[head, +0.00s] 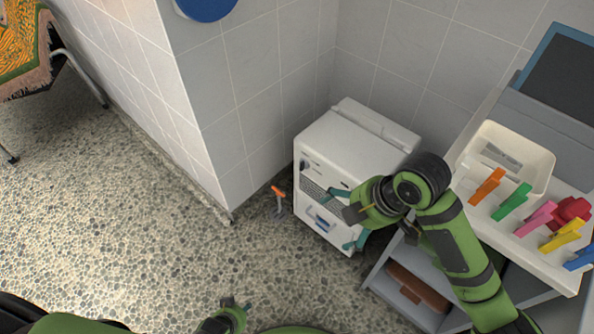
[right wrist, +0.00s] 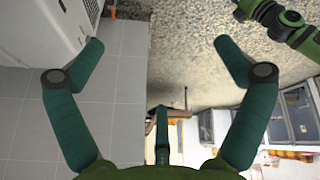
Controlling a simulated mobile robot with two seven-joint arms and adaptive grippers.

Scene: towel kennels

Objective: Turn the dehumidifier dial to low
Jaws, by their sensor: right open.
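The white dehumidifier (head: 362,143) stands on the floor against the tiled wall. A small dark knob, which looks like the dial (head: 304,165), is at the upper left of its front; its setting is too small to read. My right gripper (head: 341,219) is open and empty at the front of the dehumidifier, below and right of the dial. In the right wrist view its fingers are wide apart, with the dehumidifier (right wrist: 42,30) at the upper left beside one fingertip. My left gripper (head: 237,306) is low at the bottom edge, far from the dehumidifier; its opening is unclear.
An orange-handled tool (head: 279,198) is on the floor left of the dehumidifier. A shelf unit at the right carries a cream bin (head: 540,168) and several coloured clips (head: 513,202). A wall corner (head: 232,208) juts out at the left. The pebbled floor (head: 130,225) is open.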

